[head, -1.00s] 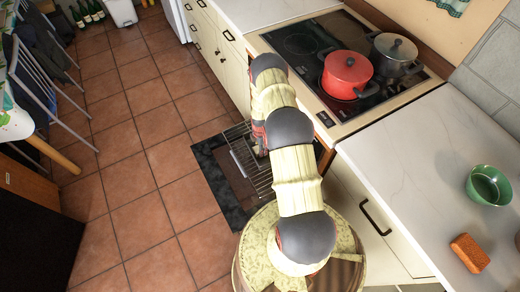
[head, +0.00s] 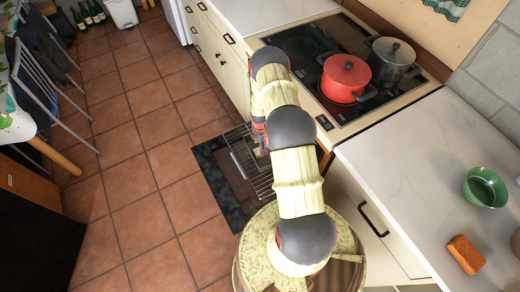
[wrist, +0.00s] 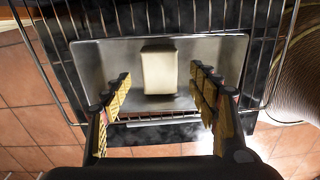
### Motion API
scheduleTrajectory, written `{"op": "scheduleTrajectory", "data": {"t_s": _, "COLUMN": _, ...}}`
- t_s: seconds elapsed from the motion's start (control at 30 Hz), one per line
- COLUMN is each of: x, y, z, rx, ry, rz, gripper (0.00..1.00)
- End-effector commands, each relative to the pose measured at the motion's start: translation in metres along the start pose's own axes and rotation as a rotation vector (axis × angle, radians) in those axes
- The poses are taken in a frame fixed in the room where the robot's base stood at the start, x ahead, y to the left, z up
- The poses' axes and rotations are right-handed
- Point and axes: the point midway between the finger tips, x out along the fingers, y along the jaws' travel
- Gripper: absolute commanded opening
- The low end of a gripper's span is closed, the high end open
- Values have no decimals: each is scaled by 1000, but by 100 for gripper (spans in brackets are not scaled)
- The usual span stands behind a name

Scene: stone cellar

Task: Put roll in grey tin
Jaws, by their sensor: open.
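The grey tin (wrist: 95,62) lies on a wire oven rack and shows from above in the wrist view. The pale, blocky roll (wrist: 159,72) is inside the tin, near its middle. My gripper (wrist: 161,86) is open, with one yellow-padded finger on each side of the roll and a gap on both sides. I cannot tell the fingertips' exact height above the tin. In the head view my arm hides most of the gripper, the roll and part of the tin (head: 240,155).
The wire rack (head: 262,185) sticks out over the dark open oven door (head: 215,180). A red pot (head: 346,78) and a steel pot (head: 393,58) stand on the hob. A green bowl (head: 485,188) and an orange sponge (head: 466,254) are on the right counter.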

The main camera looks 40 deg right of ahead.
Motion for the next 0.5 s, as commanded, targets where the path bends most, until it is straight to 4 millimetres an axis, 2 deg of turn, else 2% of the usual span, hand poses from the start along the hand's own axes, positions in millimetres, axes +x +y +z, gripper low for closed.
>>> {"op": "scheduleTrajectory", "data": {"t_s": 0.03, "x": -11, "y": 1, "z": 0, "rx": 0, "ry": 0, "rz": 1, "gripper": 60}}
{"op": "scheduleTrajectory", "data": {"t_s": 0.2, "x": -28, "y": 0, "z": 0, "rx": 0, "ry": 0, "rz": 1, "gripper": 60}}
{"op": "scheduleTrajectory", "data": {"t_s": 0.5, "x": -31, "y": 0, "z": 0, "rx": 0, "ry": 0, "rz": 0, "gripper": 60}}
